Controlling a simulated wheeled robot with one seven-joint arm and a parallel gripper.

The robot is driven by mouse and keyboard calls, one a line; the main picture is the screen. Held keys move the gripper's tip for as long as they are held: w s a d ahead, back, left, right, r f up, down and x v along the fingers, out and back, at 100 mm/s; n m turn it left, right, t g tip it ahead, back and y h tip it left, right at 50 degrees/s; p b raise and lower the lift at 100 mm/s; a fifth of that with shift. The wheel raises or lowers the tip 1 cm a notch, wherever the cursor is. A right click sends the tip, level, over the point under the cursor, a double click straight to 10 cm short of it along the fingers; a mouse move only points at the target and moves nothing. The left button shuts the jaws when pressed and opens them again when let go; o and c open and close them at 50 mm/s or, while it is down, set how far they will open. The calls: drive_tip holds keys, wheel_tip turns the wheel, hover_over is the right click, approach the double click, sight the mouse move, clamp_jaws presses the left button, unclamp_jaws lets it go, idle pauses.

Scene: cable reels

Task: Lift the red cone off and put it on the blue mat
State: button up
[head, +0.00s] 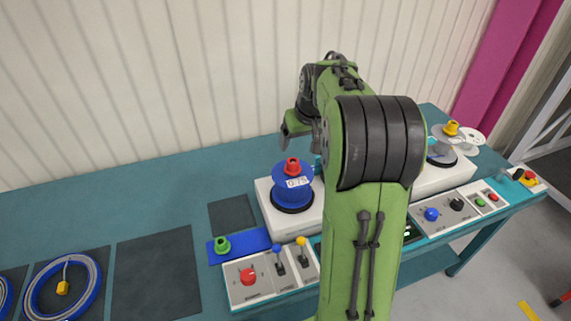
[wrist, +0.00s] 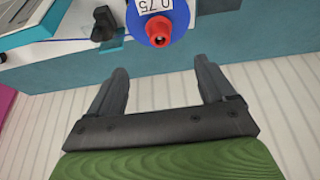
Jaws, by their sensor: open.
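The red cone (head: 292,167) sits on top of the blue reel (head: 292,187), which has a white label reading 0.75. In the wrist view the red cone (wrist: 159,32) shows beyond the fingertips, at the top, with part of the reel around it. My gripper (wrist: 158,72) is open and empty, its two fingers apart and the cone outside them. In the head view the gripper (head: 290,133) is partly hidden by my arm, just above and behind the cone. The blue mat (head: 257,240) lies at the front left of the reel, with a green cone (head: 222,245) on its left part.
A control panel (head: 240,294) with a red knob and levers stands in front of the mat. A dark square pad (head: 231,213) lies behind the mat. Another reel with a yellow cone (head: 451,128) stands at the right. Coiled cable (head: 62,284) lies at far left.

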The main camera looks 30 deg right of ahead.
sight(293, 162)
drive_tip(key=x, duration=1.4)
drive_tip(key=shift+b, duration=0.35)
drive_tip(key=shift+s+r, duration=0.1)
drive_tip(key=shift+r, duration=0.05)
drive_tip(key=shift+c, duration=1)
drive_tip(key=c, duration=0.9)
wheel_tip(293, 162, up, 10)
drive_tip(key=shift+r+p, duration=0.1)
drive_tip(key=shift+p, duration=0.6)
drive_tip(key=o, duration=0.5)
drive_tip(key=shift+c, duration=0.2)
drive_tip(key=c, duration=0.5)
